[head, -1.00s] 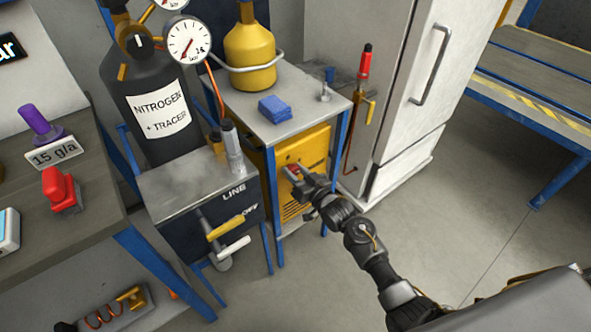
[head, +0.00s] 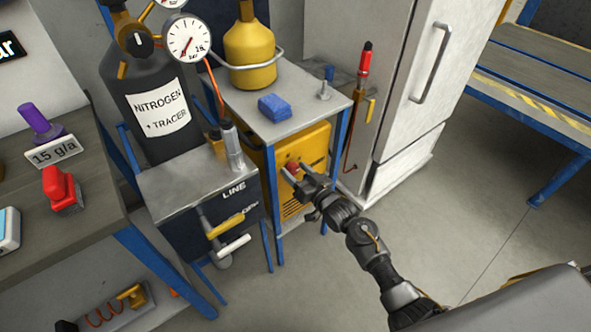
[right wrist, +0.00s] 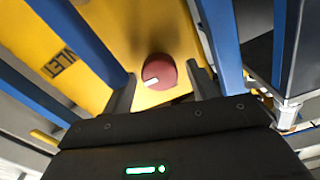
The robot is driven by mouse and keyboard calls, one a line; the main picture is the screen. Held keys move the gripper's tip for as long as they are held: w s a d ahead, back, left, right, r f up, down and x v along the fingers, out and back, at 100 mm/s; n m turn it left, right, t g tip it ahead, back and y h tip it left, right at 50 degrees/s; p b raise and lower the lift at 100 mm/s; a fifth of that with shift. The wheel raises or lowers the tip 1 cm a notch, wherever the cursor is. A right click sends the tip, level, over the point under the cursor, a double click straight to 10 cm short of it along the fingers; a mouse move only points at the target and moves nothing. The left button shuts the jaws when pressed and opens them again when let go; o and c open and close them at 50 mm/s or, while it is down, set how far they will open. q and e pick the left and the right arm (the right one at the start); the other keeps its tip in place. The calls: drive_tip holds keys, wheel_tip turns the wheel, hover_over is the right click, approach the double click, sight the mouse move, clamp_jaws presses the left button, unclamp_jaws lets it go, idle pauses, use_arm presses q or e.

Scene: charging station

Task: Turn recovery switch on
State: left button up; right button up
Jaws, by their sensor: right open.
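The red round knob with a white mark (right wrist: 159,72) is on the face of the yellow machine (right wrist: 110,35), which stands under a small table. In the head view the red knob (head: 292,166) shows just ahead of my right gripper (head: 297,171). In the right wrist view my right gripper (right wrist: 163,92) is open, with its fingers on either side of the knob and apart from it. The knob lies between and just beyond the fingertips. Whether it is the recovery switch I cannot read. My left gripper is not in view.
Blue table legs (head: 338,150) stand beside the machine. A box with yellow and white valve handles (head: 226,226) is to its left. Open floor (head: 430,230) lies to the right.

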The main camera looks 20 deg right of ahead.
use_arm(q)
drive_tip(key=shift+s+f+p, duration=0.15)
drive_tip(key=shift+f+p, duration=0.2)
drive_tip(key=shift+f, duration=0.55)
use_arm(e)
drive_tip(key=v, duration=1)
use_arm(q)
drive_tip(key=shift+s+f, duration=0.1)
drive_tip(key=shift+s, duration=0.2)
